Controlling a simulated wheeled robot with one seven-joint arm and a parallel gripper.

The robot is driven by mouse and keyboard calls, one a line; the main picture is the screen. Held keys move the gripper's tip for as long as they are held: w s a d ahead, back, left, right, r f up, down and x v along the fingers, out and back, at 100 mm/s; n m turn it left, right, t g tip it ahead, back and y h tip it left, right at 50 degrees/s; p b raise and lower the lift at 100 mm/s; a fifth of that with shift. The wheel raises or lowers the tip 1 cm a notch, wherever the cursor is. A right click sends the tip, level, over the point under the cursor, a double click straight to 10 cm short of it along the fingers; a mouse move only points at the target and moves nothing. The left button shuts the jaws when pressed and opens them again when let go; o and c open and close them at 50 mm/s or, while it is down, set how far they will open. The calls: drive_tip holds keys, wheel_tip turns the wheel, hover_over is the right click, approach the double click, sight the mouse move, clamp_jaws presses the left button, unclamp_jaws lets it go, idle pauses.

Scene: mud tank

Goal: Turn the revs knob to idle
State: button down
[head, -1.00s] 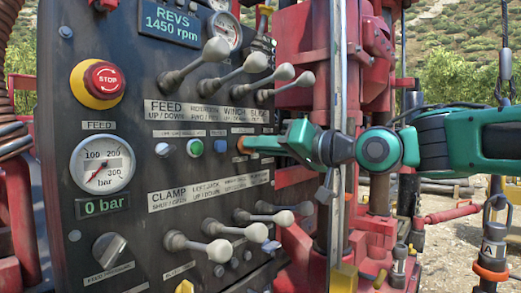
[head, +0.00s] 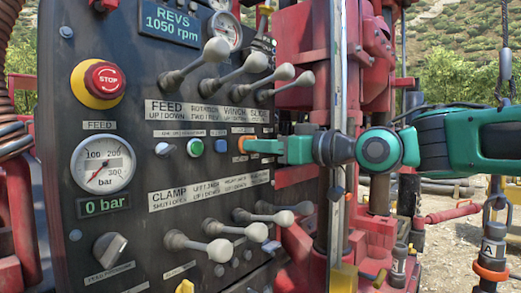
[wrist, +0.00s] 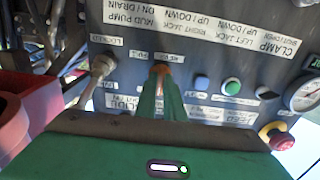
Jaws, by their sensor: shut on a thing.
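My gripper (head: 250,145) is shut on a small orange knob (head: 241,144) at the right end of the middle row of the dark control panel (head: 150,120). The revs display (head: 171,24) at the top reads 1050 rpm. In the wrist view, which sees the panel upside down, my fingers (wrist: 160,82) point straight at the panel and the knob's orange tip (wrist: 160,69) shows between them. The fingers hide most of the knob, so its pointer cannot be made out.
Levers with round grey ends (head: 255,62) stick out above my gripper, and more (head: 258,232) below. A blue button (head: 220,146) and a green button (head: 195,147) sit to the left. A red stop button (head: 105,80) is farther left. A steel mast rail (head: 337,150) stands close by my wrist.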

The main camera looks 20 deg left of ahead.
drive_tip(key=shift+w+d+f, duration=0.1)
drive_tip(key=shift+w+f, duration=0.15)
drive_tip(key=shift+f, duration=0.15)
drive_tip(key=c, duration=1.9)
unclamp_jaws()
drive_tip(key=shift+o, duration=0.2)
drive_tip(key=shift+s+r, duration=0.1)
drive_tip(key=shift+r, duration=0.15)
drive_tip(key=v, duration=1)
drive_tip(key=shift+d, duration=0.35)
drive_tip(key=shift+f, duration=0.2)
